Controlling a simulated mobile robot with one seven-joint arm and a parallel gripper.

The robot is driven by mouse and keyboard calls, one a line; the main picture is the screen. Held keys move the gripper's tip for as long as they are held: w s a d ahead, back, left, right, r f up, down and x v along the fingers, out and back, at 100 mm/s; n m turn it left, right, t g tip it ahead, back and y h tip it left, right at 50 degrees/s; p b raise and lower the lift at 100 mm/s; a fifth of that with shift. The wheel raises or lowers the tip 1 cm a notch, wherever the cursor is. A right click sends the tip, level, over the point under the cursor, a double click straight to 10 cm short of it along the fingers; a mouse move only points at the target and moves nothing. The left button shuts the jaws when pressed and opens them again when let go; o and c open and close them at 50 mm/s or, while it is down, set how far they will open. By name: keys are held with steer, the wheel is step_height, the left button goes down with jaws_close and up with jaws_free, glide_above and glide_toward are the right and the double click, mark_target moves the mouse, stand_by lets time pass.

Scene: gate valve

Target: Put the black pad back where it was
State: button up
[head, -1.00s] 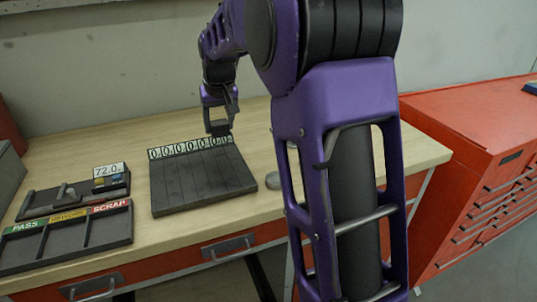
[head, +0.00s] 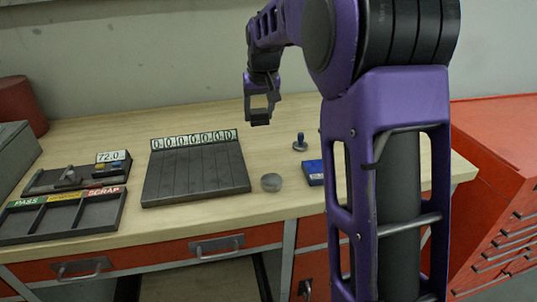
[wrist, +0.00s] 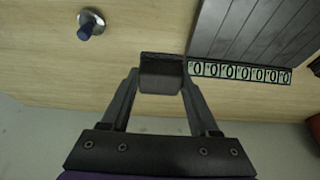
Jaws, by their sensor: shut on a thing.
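My gripper (head: 260,108) is shut on a small black pad (wrist: 162,76), a dark block held between its fingertips. In the head view the pad (head: 260,119) appears at the lower end of the gripper, to the right of the slotted board's back edge. It seems to be held above the wooden bench (head: 290,112), but the exact height is hard to tell. In the wrist view the bench is behind the pad, with the board's label strip just to the right.
A dark slotted board (head: 196,175) with a row of zero labels lies on the bench. A grey disc (head: 271,182), a blue-handled stamp (head: 300,142) and a blue box (head: 315,171) lie to its right. A three-compartment tray (head: 62,217) and a 72.0 gauge (head: 80,177) are left.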

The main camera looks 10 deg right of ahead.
mark_target(259, 151)
steer(key=shift+d+f, duration=0.1)
steer(key=shift+f, duration=0.1)
step_height(259, 151, down, 10)
steer(key=shift+r+b, duration=0.2)
steer(key=shift+b, duration=0.6)
steer(key=shift+f, duration=0.15)
steer(key=o, duration=1.4)
steer(key=shift+o, duration=0.2)
